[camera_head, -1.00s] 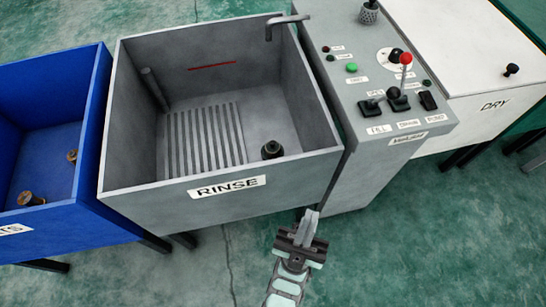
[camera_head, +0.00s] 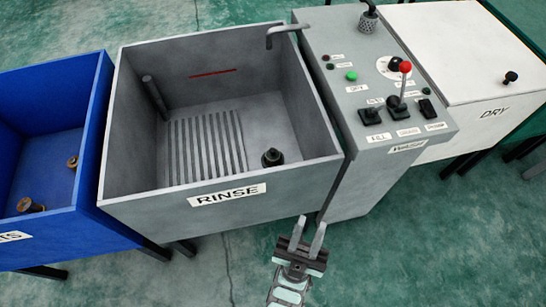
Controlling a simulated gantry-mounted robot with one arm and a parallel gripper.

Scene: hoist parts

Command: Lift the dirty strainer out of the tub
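The grey tub labelled RINSE (camera_head: 227,196) stands open in the middle of the view. A dark, short, round part (camera_head: 272,157) stands upright on its floor at the right front; it may be the dirty strainer, but its detail is too small to tell. A grey perforated cup (camera_head: 368,22) sits at the back of the control panel, outside the tub. My gripper (camera_head: 311,222) is in front of the tub, outside it, below its right front corner. Its two fingers stand apart with nothing between them.
A slatted rack (camera_head: 205,147) and a thin rod (camera_head: 154,92) are in the tub. A bent spout (camera_head: 284,27) overhangs its back right. The control panel (camera_head: 400,143) with levers and a white DRY box (camera_head: 455,70) stand right. A blue bin (camera_head: 75,220) with brass parts stands left.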

